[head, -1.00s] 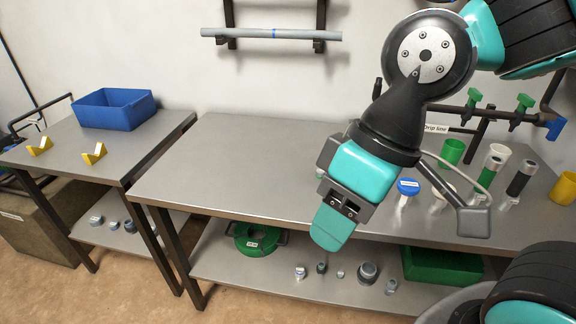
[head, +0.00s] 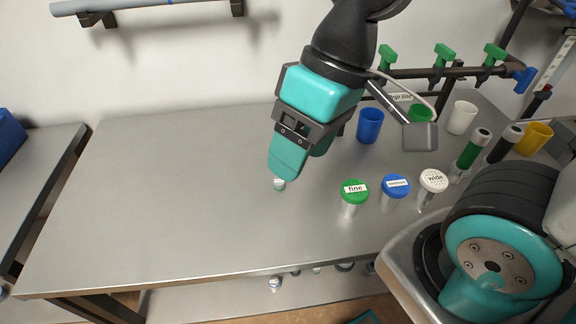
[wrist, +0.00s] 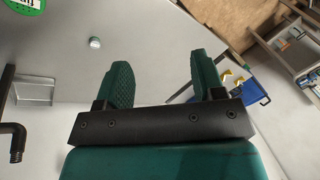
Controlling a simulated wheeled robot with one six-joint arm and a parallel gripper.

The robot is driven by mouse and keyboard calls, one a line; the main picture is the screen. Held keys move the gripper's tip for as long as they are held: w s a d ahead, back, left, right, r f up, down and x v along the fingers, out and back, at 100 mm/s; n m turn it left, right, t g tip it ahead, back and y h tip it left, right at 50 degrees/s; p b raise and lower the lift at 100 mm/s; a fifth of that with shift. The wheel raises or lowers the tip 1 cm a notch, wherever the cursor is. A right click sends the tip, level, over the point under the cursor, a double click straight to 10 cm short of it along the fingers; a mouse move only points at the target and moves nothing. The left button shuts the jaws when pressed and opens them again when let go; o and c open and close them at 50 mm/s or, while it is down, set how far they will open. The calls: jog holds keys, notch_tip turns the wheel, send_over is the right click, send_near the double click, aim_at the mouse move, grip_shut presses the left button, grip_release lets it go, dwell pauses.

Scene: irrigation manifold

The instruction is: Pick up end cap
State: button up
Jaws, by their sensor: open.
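A small pale grey-white piece, which looks like the end cap (head: 279,184), sits on the steel bench just below my gripper's fingertips in the head view. It also shows in the wrist view (wrist: 95,42), up and left of the fingers and apart from them. My gripper (head: 287,165) points down above the bench. In the wrist view my gripper (wrist: 160,78) has its two green fingers spread apart, with nothing between them. The fine details of the small piece are too small to tell.
Filters with a green "fine" lid (head: 354,187), a blue lid (head: 396,184) and a white "wide" lid (head: 433,180) stand to the right. A blue cup (head: 370,125) and a pipe rack with green valves (head: 445,53) are behind. The left bench top (head: 150,200) is clear.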

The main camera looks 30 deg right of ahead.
jog(key=w+d+f+m+h+b, duration=0.25)
jog(key=w+f+m, duration=0.25)
jog(key=w+m, duration=0.5)
jog(key=m+h+b, duration=0.2)
jog(key=m+b, duration=0.1)
jog(key=m, duration=0.8)
send_over(279, 181)
notch_tip(279, 181, down, 4)
jog(key=shift+y, duration=0.25)
jog(key=f, duration=1.2)
jog(key=shift+w+d+b, duration=0.15)
jog(key=shift+d+b, duration=0.1)
jog(key=shift+b, duration=0.05)
jog(key=shift+a+f, duration=0.15)
jog(key=shift+f, duration=1.25)
jog(key=shift+a+f, duration=0.1)
jog(key=shift+f, duration=1.25)
jog(key=shift+c, duration=0.3)
jog(key=c, duration=1)
jog(key=shift+r, duration=0.1)
